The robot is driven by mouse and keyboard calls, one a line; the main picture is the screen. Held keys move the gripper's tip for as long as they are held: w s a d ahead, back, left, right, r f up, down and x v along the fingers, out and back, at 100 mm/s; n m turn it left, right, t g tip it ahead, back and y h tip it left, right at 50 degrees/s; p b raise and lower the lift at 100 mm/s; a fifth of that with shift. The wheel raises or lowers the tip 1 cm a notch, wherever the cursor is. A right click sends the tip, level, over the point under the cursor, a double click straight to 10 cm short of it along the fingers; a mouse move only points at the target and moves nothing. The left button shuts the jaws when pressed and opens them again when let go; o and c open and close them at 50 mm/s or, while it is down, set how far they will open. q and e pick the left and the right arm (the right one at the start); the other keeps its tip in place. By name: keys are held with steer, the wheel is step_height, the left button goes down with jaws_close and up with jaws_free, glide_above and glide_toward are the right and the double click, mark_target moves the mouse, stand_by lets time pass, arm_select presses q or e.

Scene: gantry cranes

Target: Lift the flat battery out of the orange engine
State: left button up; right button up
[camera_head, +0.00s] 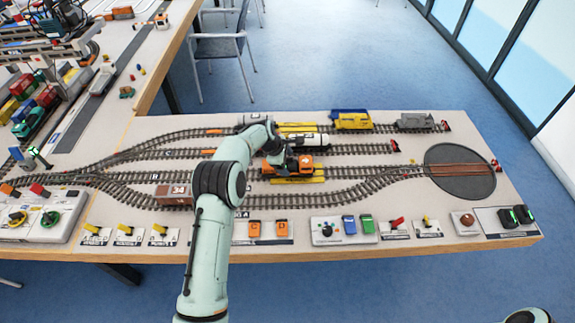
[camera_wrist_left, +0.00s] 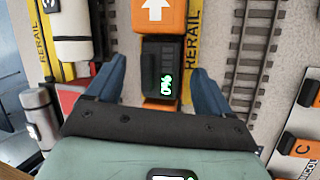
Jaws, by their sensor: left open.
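The orange engine (camera_head: 302,169) stands on the track between yellow rerail strips in the head view. In the left wrist view its orange body (camera_wrist_left: 158,18) with a white arrow shows above the battery. The flat battery (camera_wrist_left: 161,66) is a dark block with a lit green readout, seated in the engine. My left gripper (camera_wrist_left: 157,85) is open, with one blue finger on each side of the battery and visible gaps to it. In the head view my left gripper (camera_head: 279,152) is over the engine's left end and hides the battery.
A white tank wagon (camera_head: 312,140) and grey and yellow wagons stand on the tracks behind. A brown wagon (camera_head: 173,194) is at the left. Two dark blocks with green lights sit in a charger (camera_head: 489,222) at the front right. The round turntable (camera_head: 459,186) is empty.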

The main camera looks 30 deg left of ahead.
arm_select(q)
steer(key=c, duration=1.3)
